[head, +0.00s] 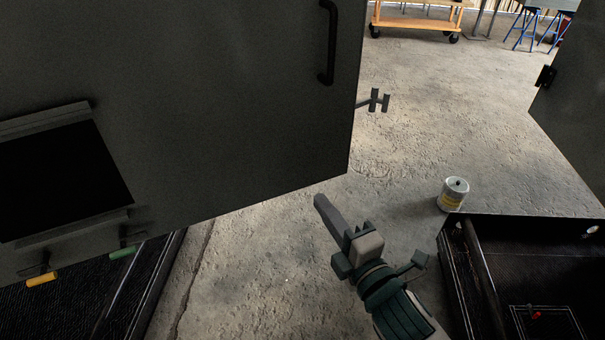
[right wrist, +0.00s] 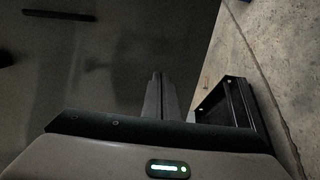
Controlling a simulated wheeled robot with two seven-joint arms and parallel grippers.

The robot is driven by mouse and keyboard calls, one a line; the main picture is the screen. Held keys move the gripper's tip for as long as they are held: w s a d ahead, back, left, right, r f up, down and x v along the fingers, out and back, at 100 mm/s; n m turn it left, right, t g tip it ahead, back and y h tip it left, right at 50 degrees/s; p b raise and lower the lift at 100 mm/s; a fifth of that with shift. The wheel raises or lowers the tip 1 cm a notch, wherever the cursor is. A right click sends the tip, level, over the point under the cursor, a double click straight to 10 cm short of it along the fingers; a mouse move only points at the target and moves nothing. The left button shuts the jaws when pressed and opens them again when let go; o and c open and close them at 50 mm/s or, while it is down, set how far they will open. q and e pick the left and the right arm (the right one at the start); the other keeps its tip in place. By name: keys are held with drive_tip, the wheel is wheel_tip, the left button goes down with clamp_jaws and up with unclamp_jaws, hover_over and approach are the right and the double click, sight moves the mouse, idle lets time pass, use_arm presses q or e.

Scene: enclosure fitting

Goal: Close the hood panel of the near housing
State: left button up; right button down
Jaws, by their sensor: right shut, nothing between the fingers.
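A large dark grey hood panel (head: 240,110) stands raised across the left of the head view, with a black bar handle (head: 329,45) near its right edge. Its lower edge hangs over a dark ribbed housing (head: 130,295) at the lower left, mostly hidden. My right gripper (head: 322,205) is shut and empty, just beyond the panel's lower right corner in the picture. Whether it touches the panel cannot be told. In the right wrist view its shut fingers (right wrist: 155,95) point toward a dark panel face (right wrist: 110,70).
A second open dark housing (head: 470,235) is at the lower right, with a dark panel (head: 575,110) above it. A white can (head: 454,194) stands beside it. A grey bracket (head: 375,100) shows beyond the raised panel. Bare concrete floor (head: 250,270) lies between the housings.

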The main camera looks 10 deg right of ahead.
drive_tip(key=shift+w, duration=0.1)
drive_tip(key=b, duration=0.4)
approach(289, 156)
drive_tip(key=p+x, duration=0.3)
drive_tip(key=x, duration=0.2)
drive_tip(key=shift+w+r+p, duration=0.1)
drive_tip(key=shift+r+p, duration=0.05)
drive_tip(key=shift+p, duration=0.2)
drive_tip(key=shift+w+a, duration=0.2)
drive_tip(key=shift+w, duration=0.35)
